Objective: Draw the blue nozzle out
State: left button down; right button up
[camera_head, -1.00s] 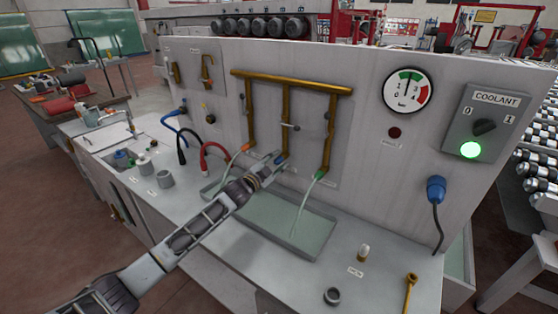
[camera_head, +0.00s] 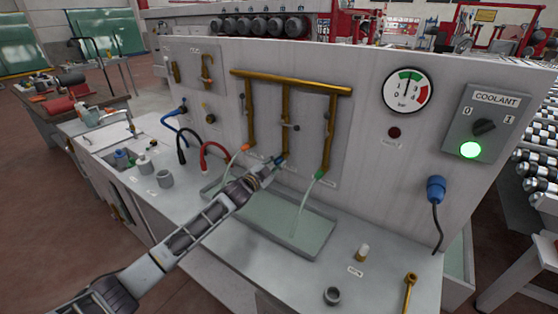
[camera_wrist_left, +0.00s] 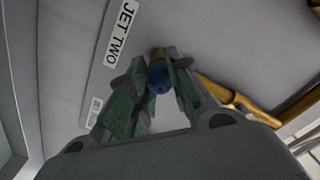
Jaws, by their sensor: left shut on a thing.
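The blue nozzle (camera_head: 279,160) is at the lower end of the middle brass pipe (camera_head: 285,125) on the upright panel. My left gripper (camera_head: 273,166) reaches up to it from the lower left. In the left wrist view the fingers (camera_wrist_left: 163,84) are shut on the blue nozzle (camera_wrist_left: 158,79), whose round end shows between the pads. The brass pipe lies just behind it, and I cannot tell whether nozzle and pipe are apart. A "JET TWO" label (camera_wrist_left: 118,33) is beside it. My right gripper is not in view.
An orange nozzle (camera_head: 245,147) and a green nozzle (camera_head: 320,175) sit on the neighbouring pipes. Pale liquid runs from the green one into the tray (camera_head: 318,247). The coolant switch (camera_head: 484,127) has a lit green lamp. Grey cups (camera_head: 332,295) stand on the bench.

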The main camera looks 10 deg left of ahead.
pick_arm(q)
jog(key=shift+p+v, duration=0.5)
jog(key=shift+v, duration=0.3)
dwell(0.6)
jog(key=shift+p+v, duration=0.85)
jog(key=shift+v, duration=0.85)
jog(key=shift+s+a+p, duration=0.2)
jog(key=shift+s+p, duration=0.1)
jog(key=shift+s, duration=0.3)
jog(key=p+v, duration=0.3)
jog(key=v, duration=0.5)
jog(key=shift+s+p, duration=0.3)
jog(key=shift+s, duration=0.05)
jog(key=shift+a+r, duration=0.1)
